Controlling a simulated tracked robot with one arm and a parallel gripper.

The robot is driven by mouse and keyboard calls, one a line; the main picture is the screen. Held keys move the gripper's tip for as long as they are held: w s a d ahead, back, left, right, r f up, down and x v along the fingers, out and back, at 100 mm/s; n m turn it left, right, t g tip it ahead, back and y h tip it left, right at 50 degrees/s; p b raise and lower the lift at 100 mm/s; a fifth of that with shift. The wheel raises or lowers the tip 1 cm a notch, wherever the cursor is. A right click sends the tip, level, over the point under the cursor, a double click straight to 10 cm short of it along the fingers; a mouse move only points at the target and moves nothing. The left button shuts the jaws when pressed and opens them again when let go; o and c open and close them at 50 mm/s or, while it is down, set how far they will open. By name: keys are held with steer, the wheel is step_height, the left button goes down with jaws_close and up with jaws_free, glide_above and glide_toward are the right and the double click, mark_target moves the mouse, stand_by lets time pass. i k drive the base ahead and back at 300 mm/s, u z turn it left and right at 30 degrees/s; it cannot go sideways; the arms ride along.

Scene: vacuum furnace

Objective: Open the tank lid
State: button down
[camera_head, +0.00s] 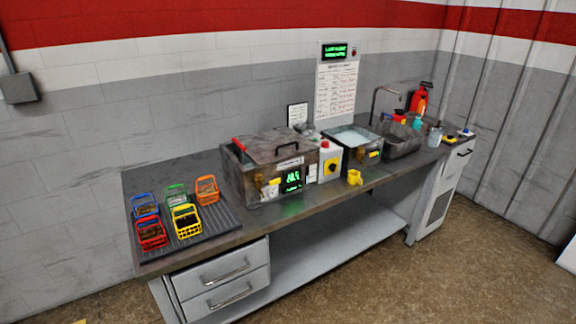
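The tank (252,187) is a dark grey metal box on the workbench, left of centre in the head view. Its lid (277,146) lies on top with a dark handle (286,150) and appears closed. A red piece (239,145) sits at the lid's left edge. The tank's front carries a green lit display (293,179) and a yellow part (271,188). My gripper is not in the picture.
Several coloured baskets (184,221) stand on a ribbed mat at the bench's left end. Right of the tank are a white canister (330,160), a yellow mug (355,177), an open liquid-filled basin (350,137) and a sink (401,140). Floor before the bench is clear.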

mark_target(265, 148)
steer(key=z, duration=0.1)
steer(key=i, duration=1)
steer(key=u, duration=0.1)
